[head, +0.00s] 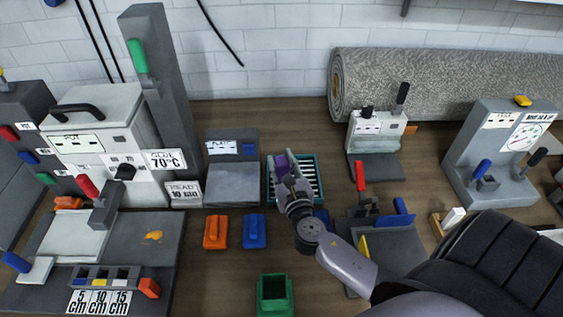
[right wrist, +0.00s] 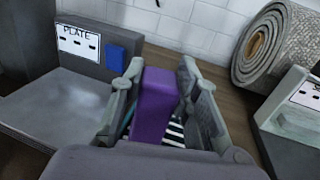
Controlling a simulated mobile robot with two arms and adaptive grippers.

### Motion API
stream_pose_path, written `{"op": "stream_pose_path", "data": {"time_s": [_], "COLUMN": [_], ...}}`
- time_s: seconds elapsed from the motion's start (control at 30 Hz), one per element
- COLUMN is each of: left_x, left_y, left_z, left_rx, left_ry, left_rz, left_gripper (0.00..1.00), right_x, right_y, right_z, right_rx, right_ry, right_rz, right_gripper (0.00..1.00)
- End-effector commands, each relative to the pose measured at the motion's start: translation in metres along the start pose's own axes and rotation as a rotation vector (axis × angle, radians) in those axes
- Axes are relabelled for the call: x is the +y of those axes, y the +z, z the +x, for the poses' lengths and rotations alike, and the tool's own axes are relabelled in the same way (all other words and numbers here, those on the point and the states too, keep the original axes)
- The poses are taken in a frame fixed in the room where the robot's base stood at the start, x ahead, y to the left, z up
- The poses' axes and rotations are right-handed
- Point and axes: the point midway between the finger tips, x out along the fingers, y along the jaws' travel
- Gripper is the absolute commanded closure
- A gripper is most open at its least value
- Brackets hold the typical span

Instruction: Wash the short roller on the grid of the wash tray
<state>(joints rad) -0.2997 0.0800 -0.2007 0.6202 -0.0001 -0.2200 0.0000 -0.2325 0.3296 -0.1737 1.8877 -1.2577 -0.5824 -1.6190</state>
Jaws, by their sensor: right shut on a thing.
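My right gripper (head: 283,166) is shut on a purple block-shaped piece (right wrist: 154,103), seen upright between the two fingers in the right wrist view. It looks like the handle of the short roller; the roller's lower part is hidden. The wash tray (head: 321,186) is a teal tray with a grid of white bars. The gripper and purple piece are over the tray's left part, and the grid bars (right wrist: 174,136) show just behind and below the piece. I cannot tell whether the roller touches the grid. My left gripper is not in view.
The grey PLATE station (head: 232,183) stands just left of the tray. An orange block (head: 215,232) and a blue block (head: 254,231) lie in front, with a green open box (head: 275,296) nearer. A grey station (head: 376,140) and the rug roll (head: 440,80) are to the right.

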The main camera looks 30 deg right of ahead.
Motion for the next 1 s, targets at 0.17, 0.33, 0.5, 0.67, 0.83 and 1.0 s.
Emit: {"op": "stream_pose_path", "data": {"time_s": [0.17,0.33,0.5,0.67,0.83,1.0], "left_x": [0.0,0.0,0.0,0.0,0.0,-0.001], "left_y": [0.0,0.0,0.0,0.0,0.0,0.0], "left_z": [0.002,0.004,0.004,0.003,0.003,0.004], "left_rx": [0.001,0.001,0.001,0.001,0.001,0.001], "left_ry": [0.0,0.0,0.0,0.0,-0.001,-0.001], "left_rz": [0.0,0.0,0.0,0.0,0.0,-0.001], "left_gripper": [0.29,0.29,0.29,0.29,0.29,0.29], "right_x": [0.0,0.0,-0.001,-0.01,-0.025,-0.036], "right_y": [-0.002,-0.004,-0.004,-0.004,-0.004,-0.004], "right_z": [0.0,0.0,0.0,-0.002,-0.006,-0.008], "right_rx": [-0.001,-0.001,-0.001,-0.001,-0.001,0.0], "right_ry": [0.0,0.0,0.0,-0.001,-0.001,0.0], "right_rz": [0.0,0.0,0.0,-0.002,-0.002,-0.001], "right_gripper": [1.0,1.0,1.0,1.0,1.0,1.0]}}
